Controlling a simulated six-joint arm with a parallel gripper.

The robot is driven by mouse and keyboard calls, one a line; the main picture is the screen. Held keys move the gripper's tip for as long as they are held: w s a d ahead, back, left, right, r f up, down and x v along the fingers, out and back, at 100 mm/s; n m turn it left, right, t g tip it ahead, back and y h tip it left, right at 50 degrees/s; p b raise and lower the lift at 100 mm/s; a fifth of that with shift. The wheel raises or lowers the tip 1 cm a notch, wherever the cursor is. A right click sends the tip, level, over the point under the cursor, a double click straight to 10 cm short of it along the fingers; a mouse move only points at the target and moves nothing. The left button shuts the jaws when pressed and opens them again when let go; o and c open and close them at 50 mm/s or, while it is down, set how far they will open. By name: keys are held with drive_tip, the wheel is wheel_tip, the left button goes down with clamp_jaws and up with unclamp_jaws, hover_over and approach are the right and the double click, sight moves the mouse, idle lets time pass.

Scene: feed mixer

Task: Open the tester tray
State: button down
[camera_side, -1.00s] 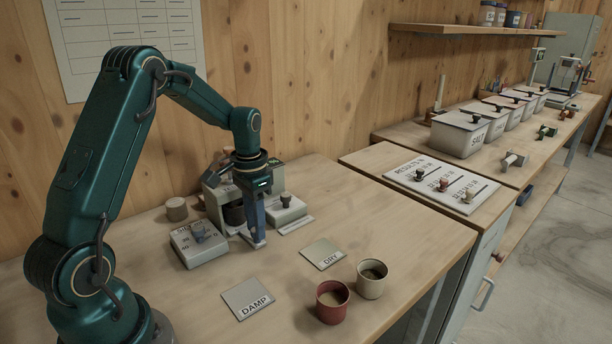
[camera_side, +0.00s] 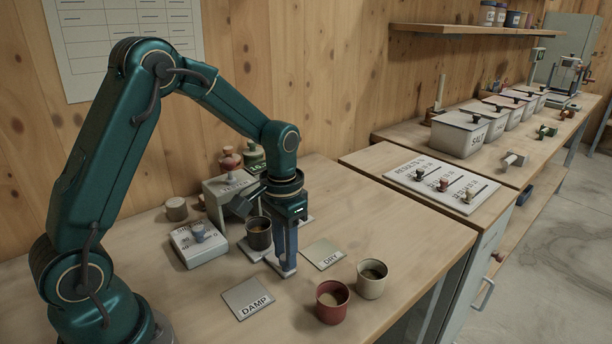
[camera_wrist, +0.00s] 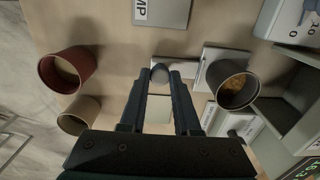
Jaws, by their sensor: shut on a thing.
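The cup also shows in the wrist view (camera_wrist: 238,90). My gripper (camera_side: 286,266) is low over the bench in front of the tester, shut on the tray's grey handle (camera_wrist: 160,72). In the side view my fingers mostly hide the handle and the tray's front.
A DRY card (camera_side: 324,254) and a DAMP card (camera_side: 248,298) lie on the bench near the tray. A red cup (camera_side: 332,302) and a cream cup (camera_side: 372,279) stand at the front right. A box with a blue knob (camera_side: 198,244) is left of the tray.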

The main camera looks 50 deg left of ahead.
drive_tip(key=shift+w, duration=0.1)
drive_tip(key=c, duration=0.6)
unclamp_jaws()
drive_tip(key=shift+r, duration=0.1)
drive_tip(key=shift+r, duration=2.5)
